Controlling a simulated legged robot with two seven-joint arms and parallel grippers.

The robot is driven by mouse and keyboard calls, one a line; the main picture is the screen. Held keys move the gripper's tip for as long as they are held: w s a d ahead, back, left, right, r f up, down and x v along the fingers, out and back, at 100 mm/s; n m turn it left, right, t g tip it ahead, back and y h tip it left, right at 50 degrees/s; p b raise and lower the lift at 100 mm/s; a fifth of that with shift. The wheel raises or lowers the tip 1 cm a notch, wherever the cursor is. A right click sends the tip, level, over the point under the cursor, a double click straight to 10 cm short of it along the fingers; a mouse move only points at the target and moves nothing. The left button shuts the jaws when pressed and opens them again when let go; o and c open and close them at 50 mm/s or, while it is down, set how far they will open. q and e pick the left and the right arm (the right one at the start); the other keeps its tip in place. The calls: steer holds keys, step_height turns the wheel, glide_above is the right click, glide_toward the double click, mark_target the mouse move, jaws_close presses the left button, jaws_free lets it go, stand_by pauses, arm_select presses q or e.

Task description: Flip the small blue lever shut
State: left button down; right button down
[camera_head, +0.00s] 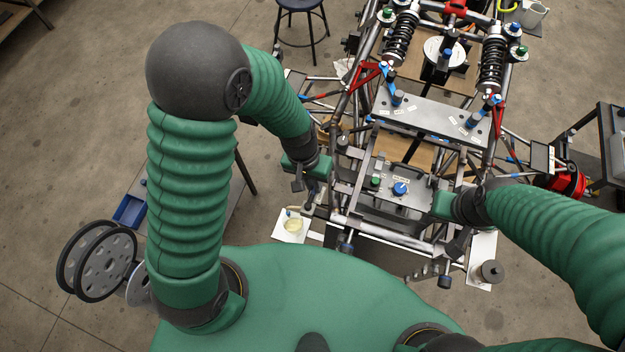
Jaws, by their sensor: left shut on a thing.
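The tube chassis (385,222) stands ahead of me, with a grey plate in its near part that carries a round blue knob (400,188). Several small blue pieces show on the frame, and I cannot tell which is the small blue lever. My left gripper (306,187) is at the chassis's left side, pointing down, shut on a small part that its fingers mostly hide. My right gripper (447,222) is at the right side of the grey plate, close to the frame; its fingers are too hidden to tell open from shut.
A grey cross plate (432,118) with blue clamps and two black spring shocks (398,40) lie farther along the chassis. A stool (301,12) stands behind at the left. Open floor lies left.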

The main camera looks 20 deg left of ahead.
arm_select(q)
steer(key=c, duration=1.7)
jaws_free()
steer(key=shift+s, duration=0.1)
steer(key=shift+o, duration=1.1)
steer(key=shift+s, duration=0.1)
steer(key=shift+r, duration=0.15)
step_height(320, 180, up, 16)
steer(key=a+b, duration=0.1)
steer(key=a, duration=0.1)
steer(key=shift+w+a+r, duration=0.2)
steer(key=shift+a, duration=0.15)
steer(key=shift+s, duration=0.15)
